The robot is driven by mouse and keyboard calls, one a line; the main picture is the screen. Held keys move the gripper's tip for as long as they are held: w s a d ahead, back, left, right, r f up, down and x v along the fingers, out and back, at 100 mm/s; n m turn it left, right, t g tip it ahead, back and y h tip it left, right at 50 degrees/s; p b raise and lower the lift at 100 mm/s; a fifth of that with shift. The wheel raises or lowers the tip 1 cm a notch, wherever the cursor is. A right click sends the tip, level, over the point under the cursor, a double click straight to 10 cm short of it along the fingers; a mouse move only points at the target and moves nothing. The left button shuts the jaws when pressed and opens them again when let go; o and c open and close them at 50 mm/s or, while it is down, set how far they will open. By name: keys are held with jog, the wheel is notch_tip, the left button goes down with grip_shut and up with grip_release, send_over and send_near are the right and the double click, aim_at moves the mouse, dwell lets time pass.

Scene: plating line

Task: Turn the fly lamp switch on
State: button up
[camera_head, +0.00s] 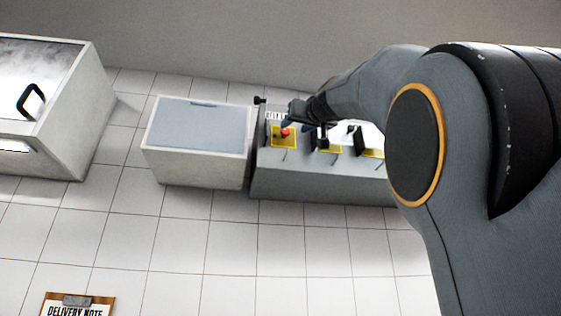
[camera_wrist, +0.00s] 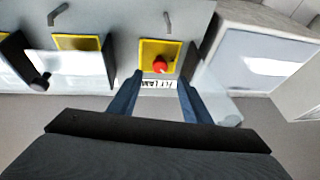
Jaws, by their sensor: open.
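The switch is a red knob (camera_wrist: 160,64) on a yellow plate (camera_wrist: 174,46) on a grey panel; a white label (camera_wrist: 158,84) with dark lettering, partly legible, sits beside it. In the head view the red knob (camera_head: 285,132) is on the leftmost yellow plate (camera_head: 277,143). My gripper (camera_wrist: 161,80) is open, its two blue fingers apart on either side of the label, with the fingertips near the plate's edge. The knob lies just beyond the fingertips in the wrist view. Whether the fingers touch anything cannot be told. In the head view my gripper (camera_head: 287,121) is small and dark.
A white cabinet with a grey-blue top (camera_head: 198,128) adjoins the panel unit. A clipboard (camera_head: 78,303) lies low left. The tiled floor in front is clear.

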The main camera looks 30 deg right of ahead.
aim_at(286, 131)
jog(key=p+x, duration=0.4)
jog(key=x, duration=0.2)
jog(key=shift+p+x, duration=0.6)
jog(key=shift+x, duration=0.2)
jog(key=shift+c, duration=0.2)
